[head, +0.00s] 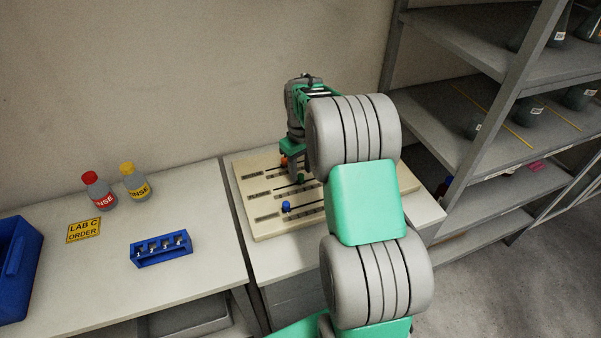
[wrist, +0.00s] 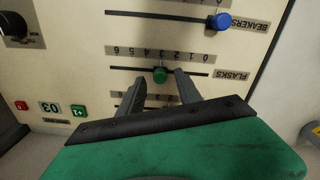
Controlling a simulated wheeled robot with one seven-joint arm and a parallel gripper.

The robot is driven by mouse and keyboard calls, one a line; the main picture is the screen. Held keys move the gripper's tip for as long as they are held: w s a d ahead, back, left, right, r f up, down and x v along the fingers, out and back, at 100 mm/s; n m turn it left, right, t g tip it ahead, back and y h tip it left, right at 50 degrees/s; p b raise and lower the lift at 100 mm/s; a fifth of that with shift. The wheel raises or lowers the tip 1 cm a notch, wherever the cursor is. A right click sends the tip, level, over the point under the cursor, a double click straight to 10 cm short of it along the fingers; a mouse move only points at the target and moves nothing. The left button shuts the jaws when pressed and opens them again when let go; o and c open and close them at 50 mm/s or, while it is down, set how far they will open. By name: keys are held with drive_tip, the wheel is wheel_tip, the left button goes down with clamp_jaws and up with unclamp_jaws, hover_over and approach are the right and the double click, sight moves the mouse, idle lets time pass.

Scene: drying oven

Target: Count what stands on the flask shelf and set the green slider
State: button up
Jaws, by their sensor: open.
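The green slider knob (wrist: 160,75) sits on the track labelled FLASKS, close to the 3 mark as seen upside down in the wrist view. It also shows in the head view (head: 301,180). My gripper (wrist: 160,79) is open, with one finger on each side of the green knob; I cannot tell if either touches it. In the head view my arm partly covers the slider panel (head: 263,226). Dark conical flasks with white labels stand on the rack at right, such as one on the middle shelf (head: 530,112); others on the top shelf are cut off by the frame.
A blue knob (wrist: 219,21) sits on the BEAKERS track beside it. A green button (wrist: 78,111) and a red button (wrist: 22,105) flank a small display. A blue rack (head: 161,249), two rinse bottles (head: 99,190) and a blue bin (head: 18,268) stand on the left bench.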

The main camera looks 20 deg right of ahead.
sight(301, 175)
wheel_tip(301, 175, up, 6)
drive_tip(key=shift+r+b, duration=0.25)
drive_tip(key=shift+b, duration=0.2)
